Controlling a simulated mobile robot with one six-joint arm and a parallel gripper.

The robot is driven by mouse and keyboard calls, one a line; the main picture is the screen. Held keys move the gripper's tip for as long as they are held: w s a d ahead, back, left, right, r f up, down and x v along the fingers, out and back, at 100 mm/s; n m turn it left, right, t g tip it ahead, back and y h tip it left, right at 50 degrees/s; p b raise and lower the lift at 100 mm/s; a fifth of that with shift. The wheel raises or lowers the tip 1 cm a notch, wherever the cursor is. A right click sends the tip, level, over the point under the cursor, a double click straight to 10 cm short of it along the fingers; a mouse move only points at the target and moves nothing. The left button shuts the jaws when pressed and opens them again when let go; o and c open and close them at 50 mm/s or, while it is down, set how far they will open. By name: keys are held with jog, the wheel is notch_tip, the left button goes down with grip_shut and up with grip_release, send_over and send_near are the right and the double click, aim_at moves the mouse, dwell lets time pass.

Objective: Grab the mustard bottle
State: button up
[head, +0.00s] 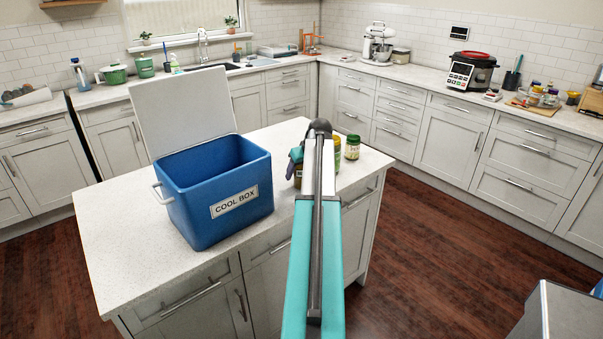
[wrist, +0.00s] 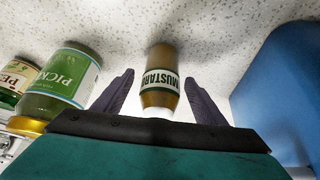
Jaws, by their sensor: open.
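The mustard bottle (wrist: 163,62) shows in the wrist view as a brownish-yellow bottle with a white and green label and a white cap toward me. My gripper (wrist: 160,76) is open, with one dark finger on each side of the bottle and a visible gap at each side. In the head view my gripper (head: 296,156) is over the island top, right of the cool box. My arm and gripper hide most of the bottle there, and I cannot make it out clearly.
A green pickle jar (wrist: 62,80) and a smaller jar (wrist: 15,82) stand left of my gripper in the wrist view. The open blue cool box (head: 190,205) stands left on the island (head: 120,270); its wall (wrist: 285,80) is close at the wrist view's right.

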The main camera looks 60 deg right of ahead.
jog(key=shift+c, duration=0.4)
jog(key=c, duration=1.3)
jog(key=shift+r, duration=0.1)
jog(key=s+a+r+b, duration=0.1)
jog(key=s, duration=0.4)
jog(key=s+a+r+b, duration=0.1)
jog(key=s+r+b, duration=0.1)
jog(key=s, duration=0.3)
jog(key=s+a+r+b, duration=0.1)
jog(key=s, duration=0.4)
jog(key=shift+s+a+r+b, duration=0.1)
jog(key=shift+s+r+b, duration=0.25)
jog(key=shift+r, duration=0.05)
